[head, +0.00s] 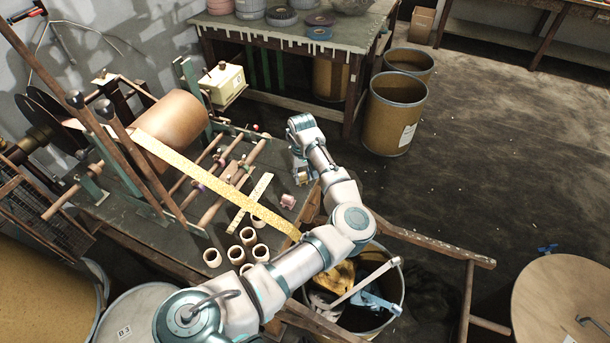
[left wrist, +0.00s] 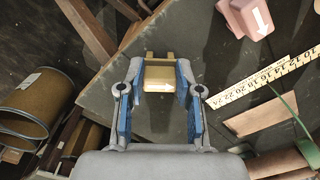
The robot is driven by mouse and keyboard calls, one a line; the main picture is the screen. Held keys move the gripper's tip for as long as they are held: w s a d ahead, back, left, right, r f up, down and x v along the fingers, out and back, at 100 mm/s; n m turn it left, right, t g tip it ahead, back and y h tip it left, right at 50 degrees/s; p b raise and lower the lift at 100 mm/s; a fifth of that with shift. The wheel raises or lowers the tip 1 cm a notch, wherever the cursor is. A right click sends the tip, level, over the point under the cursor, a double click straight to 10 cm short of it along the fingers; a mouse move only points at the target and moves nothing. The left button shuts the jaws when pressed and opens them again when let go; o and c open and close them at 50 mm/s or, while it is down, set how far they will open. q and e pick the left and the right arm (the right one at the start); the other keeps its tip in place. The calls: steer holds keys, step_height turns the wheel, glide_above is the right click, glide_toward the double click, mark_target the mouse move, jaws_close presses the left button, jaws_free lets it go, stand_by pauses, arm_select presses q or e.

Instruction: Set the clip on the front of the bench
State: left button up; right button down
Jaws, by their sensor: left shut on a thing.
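My left gripper (head: 302,176) hangs fingers-down at the right end of the bench (head: 140,232), beside the winding machine. In the left wrist view its blue-padded fingers (left wrist: 160,88) are shut on a yellow clip (left wrist: 158,80) with a white arrow on it. The clip is over the dark bench top (left wrist: 110,92), close to the edge; I cannot tell whether it touches the surface. A pink clip (head: 288,201) lies on the bench nearby and also shows in the left wrist view (left wrist: 247,17), with a white arrow. My right gripper is not in view.
A printed ruler (head: 250,200), a yellow tape strip (head: 200,175) and several pale rings (head: 248,236) lie near the pink clip. Wooden rollers (head: 205,165) stand left of the gripper. A bin (head: 396,290) with cloths stands below my arm. Drums (head: 395,112) stand behind.

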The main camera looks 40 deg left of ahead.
mark_target(302, 176)
arm_select(q)
steer(key=o, duration=1.1)
steer(key=shift+a+f, duration=0.35)
steer(key=shift+a, duration=0.55)
steer(key=shift+a+f, duration=0.1)
steer(key=shift+a, duration=0.1)
steer(key=shift+d, duration=0.25)
steer(key=d+r, duration=0.1)
steer(key=r, duration=0.2)
steer(key=shift+d+r, duration=0.1)
steer(key=shift+d, duration=0.3)
steer(key=shift+a+r+p, duration=0.15)
steer(key=shift+r+p, duration=0.9)
steer(key=shift+r, duration=3.85)
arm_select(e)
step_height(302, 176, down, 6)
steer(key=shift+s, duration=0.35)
